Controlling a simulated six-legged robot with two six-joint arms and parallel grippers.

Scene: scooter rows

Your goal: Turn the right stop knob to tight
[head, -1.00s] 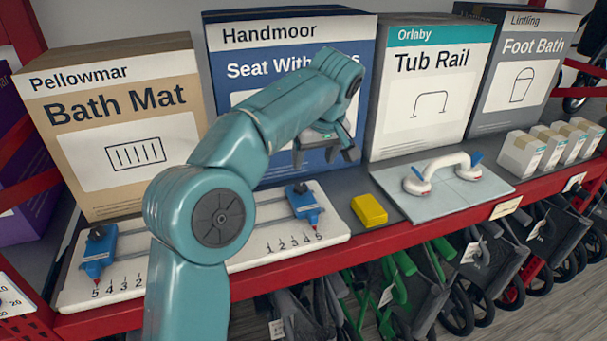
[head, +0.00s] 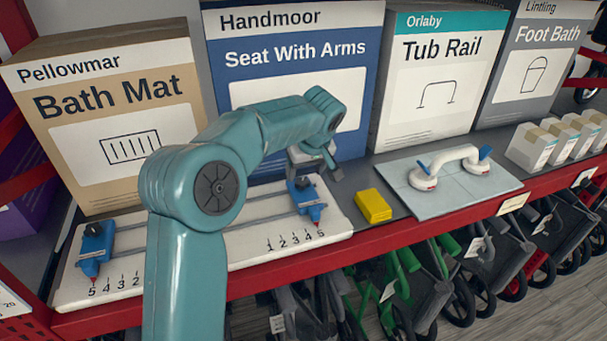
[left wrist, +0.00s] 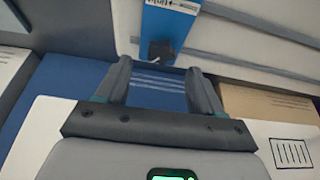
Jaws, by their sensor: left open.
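The white board (head: 245,252) with numbered scales lies on the shelf. The right stop (head: 306,200) is a blue block on its rails, its red pointer near the 5 of the right scale. Its dark knob (left wrist: 160,52) shows in the left wrist view, just beyond the fingertips and roughly between them. The knob's setting cannot be read. My left gripper (head: 318,168) is open and empty just behind and above the right stop; its fingers also show in the left wrist view (left wrist: 158,75). The left stop (head: 96,248) sits at the board's other end. My right gripper is out of view.
A yellow block (head: 373,206) lies right of the board. Beyond it a white suction handle (head: 450,166) stands on a grey tile (head: 468,198). Large boxes, including Seat With Arms (head: 290,50), close off the back. Small white boxes (head: 535,148) stand at the right.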

